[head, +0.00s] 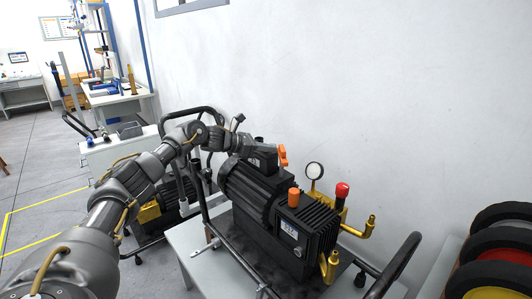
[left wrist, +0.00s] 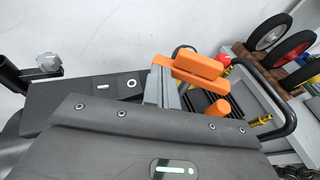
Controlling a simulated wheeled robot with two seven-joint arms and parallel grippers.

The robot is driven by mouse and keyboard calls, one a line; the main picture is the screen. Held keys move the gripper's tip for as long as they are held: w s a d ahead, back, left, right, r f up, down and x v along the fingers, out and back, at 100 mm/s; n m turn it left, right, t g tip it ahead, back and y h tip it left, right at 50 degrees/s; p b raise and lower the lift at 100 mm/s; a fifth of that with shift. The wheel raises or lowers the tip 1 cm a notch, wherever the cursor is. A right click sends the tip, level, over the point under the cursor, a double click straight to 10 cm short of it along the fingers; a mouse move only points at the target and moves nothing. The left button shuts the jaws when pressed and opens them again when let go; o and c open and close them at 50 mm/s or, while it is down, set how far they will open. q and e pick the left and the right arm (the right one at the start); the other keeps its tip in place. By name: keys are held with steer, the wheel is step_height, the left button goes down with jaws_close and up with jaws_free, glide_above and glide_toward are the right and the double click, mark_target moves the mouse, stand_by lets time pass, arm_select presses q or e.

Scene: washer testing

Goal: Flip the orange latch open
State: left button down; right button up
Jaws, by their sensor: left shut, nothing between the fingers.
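A black pump with a ribbed motor (head: 250,186) stands on a light table. An upright orange part (head: 293,197) sits on its dark housing beside the gauge; it also shows in the left wrist view (left wrist: 218,108). It is the only orange part I see on the pump, and I cannot tell for sure that it is the latch. My left gripper (head: 283,155) has orange fingertips, shut and empty. They are above the motor's far side, behind and apart from the orange part. In the left wrist view the fingertips (left wrist: 200,67) are together. My right gripper is not in view.
A round gauge (head: 314,170), a red knob (head: 342,189) and brass fittings (head: 331,266) rise from the pump. A black tube handle (head: 396,266) stands at the right. Large wheels (head: 497,240) lie far right. The white wall is close behind.

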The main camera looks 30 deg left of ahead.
arm_select(q)
steer(key=b+v, duration=0.2)
steer(key=v, duration=0.8)
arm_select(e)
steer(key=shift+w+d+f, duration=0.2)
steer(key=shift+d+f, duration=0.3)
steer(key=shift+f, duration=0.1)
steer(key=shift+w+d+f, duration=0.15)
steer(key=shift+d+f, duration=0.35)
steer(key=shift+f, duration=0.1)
arm_select(q)
steer(key=shift+a+r, duration=0.1)
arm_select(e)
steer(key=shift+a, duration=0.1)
